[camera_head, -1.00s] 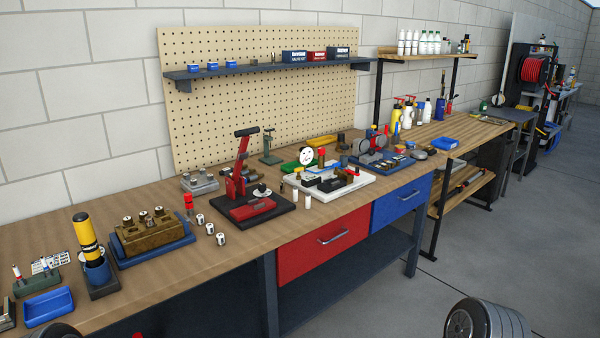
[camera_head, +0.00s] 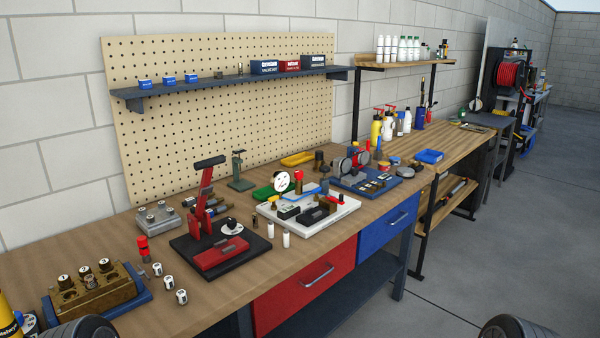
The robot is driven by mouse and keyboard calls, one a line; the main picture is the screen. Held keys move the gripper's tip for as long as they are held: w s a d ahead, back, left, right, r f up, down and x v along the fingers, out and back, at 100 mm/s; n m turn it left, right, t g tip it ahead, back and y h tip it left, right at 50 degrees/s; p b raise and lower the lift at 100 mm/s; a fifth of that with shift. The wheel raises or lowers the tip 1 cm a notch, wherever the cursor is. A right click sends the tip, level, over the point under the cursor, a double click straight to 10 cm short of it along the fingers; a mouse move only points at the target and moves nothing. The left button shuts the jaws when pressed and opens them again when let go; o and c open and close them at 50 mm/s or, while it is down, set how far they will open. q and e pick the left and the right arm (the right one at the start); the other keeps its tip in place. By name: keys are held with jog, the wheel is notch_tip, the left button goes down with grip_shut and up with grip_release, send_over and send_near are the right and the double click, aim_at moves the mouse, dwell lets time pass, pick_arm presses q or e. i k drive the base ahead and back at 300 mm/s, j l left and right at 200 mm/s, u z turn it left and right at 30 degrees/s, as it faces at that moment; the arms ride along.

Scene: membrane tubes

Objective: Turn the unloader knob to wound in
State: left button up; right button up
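A white board (camera_head: 342,210) on the bench carries a round white-faced gauge (camera_head: 282,181), a blue hose (camera_head: 308,191), dark blocks (camera_head: 314,215) and a small red-topped part (camera_head: 341,198). I cannot tell which part is the unloader knob, or how far it is wound, at this size. To its left, a black base (camera_head: 185,243) holds a red upright stand (camera_head: 203,198), a red block (camera_head: 222,252) and a small white dial (camera_head: 231,228). Neither of my grippers is in view.
A brass block (camera_head: 92,296) on a blue tray and several small white-topped cylinders (camera_head: 168,283) are at the front left. A blue board with round gauges (camera_head: 345,165) stands behind the white board. A shelf (camera_head: 230,80) overhangs the back. The floor (camera_head: 480,250) at right is clear.

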aim_at(299, 174)
jog(key=i+l+u, duration=0.1)
jog(key=i+l, duration=0.2)
jog(key=l, duration=0.25)
jog(key=i+l+u, duration=0.1)
jog(key=i+l, duration=0.2)
jog(key=l, duration=0.25)
jog(key=i+l+u, duration=0.1)
jog(key=i+l, duration=0.15)
jog(key=l, duration=0.35)
jog(key=i+l+u, duration=0.15)
jog(key=l, duration=0.5)
jog(key=i+l+u, duration=0.1)
jog(key=i+l, duration=0.2)
jog(key=l, duration=0.3)
jog(key=i+l+u, duration=0.1)
jog(key=l, duration=0.55)
jog(key=i+l+u, duration=0.1)
jog(key=l, duration=0.6)
jog(key=i+l+u, duration=0.1)
jog(key=i+l, duration=0.15)
jog(key=l, duration=0.45)
